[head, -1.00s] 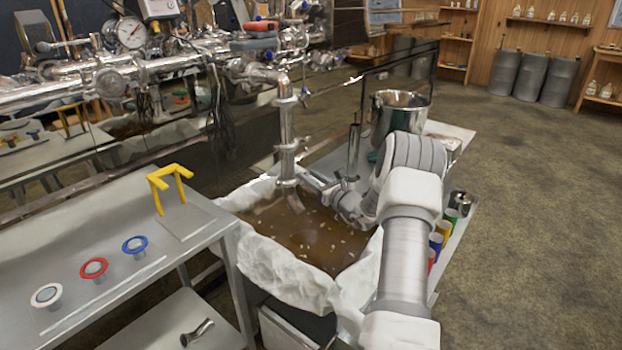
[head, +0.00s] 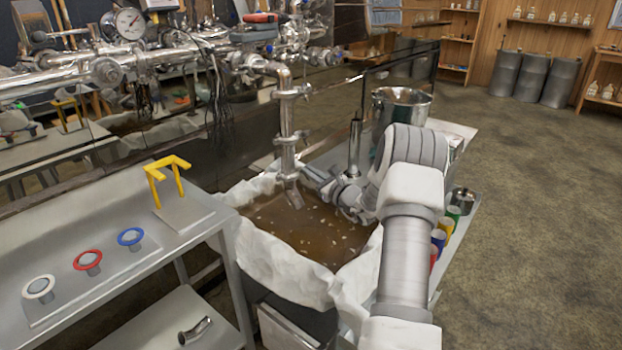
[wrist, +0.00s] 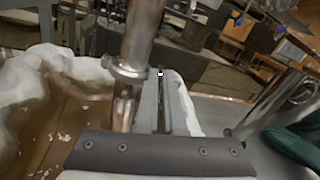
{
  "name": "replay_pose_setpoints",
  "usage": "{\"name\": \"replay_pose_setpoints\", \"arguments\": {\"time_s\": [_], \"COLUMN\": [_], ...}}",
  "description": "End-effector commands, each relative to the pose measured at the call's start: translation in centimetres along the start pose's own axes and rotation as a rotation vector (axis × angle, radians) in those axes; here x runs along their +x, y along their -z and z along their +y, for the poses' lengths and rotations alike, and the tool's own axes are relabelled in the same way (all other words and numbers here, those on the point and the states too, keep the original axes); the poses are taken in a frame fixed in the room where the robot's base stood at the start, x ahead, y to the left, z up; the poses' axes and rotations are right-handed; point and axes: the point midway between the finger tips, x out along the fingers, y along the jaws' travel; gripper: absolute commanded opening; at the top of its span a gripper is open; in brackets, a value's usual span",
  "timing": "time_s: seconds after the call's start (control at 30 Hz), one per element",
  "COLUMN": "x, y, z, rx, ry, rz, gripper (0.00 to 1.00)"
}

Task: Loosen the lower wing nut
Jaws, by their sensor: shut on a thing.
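In the wrist view the lower clamp (wrist: 127,74) circles the pipe just left of my fingertips. My gripper (head: 308,171) is to the right of the pipe's lower end in the head view. In the wrist view my gripper (wrist: 160,76) is shut on a small bright piece, the lower wing nut (wrist: 160,72), beside the clamp. The fingers hide most of it. An upper clamp (head: 290,93) sits higher on the pipe.
A steel bench (head: 60,235) at left carries a yellow stand (head: 168,170) and white, red and blue ringed parts. A steel pot (head: 400,115) and a thin upright cylinder (head: 354,150) stand behind my arm. Colored cups (head: 440,235) are at right. Open floor lies farther right.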

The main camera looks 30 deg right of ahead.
Motion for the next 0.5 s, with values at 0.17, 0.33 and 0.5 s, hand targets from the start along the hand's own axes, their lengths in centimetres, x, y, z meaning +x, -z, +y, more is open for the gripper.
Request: {"name": "replay_pose_setpoints", "arguments": {"time_s": [0.17, 0.33, 0.5], "x": [-0.05, -0.06, -0.06], "y": [0.14, 0.1, 0.1], "z": [0.12, 0.1, 0.09], "rx": [-0.044, -0.043, -0.042], "ry": [0.0, 0.0, 0.0], "rz": [0.003, 0.003, 0.003], "gripper": [0.0, 0.0, 0.22]}}
